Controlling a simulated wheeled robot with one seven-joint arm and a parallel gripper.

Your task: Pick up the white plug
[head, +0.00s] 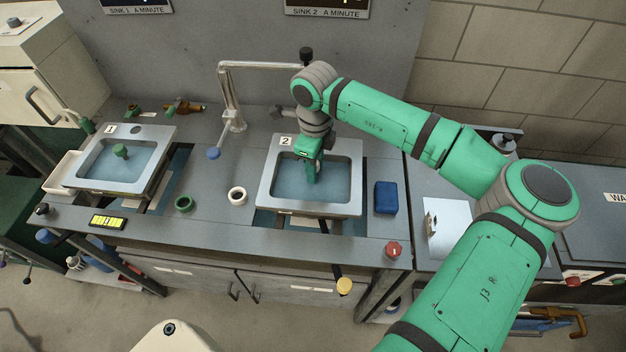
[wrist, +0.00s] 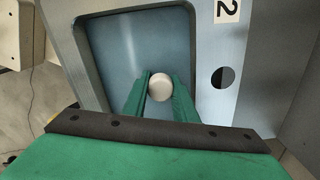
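The white plug (wrist: 160,87) shows in the wrist view as a round white top inside sink 2, between the two green fingers of my gripper (head: 311,176). One finger stands on each side of it, at or very near its sides. I cannot tell whether they press on it. In the head view my gripper points down into the sink 2 basin (head: 270,172) and hides the plug. Whether the plug is seated in a drain is hidden.
Sink 1 (head: 160,150) at left holds a green plug (head: 121,151). A green ring (head: 184,204) and a white ring (head: 237,196) lie on the counter between the sinks. A metal faucet (head: 233,110) stands behind. A blue block (head: 386,197) sits right of sink 2.

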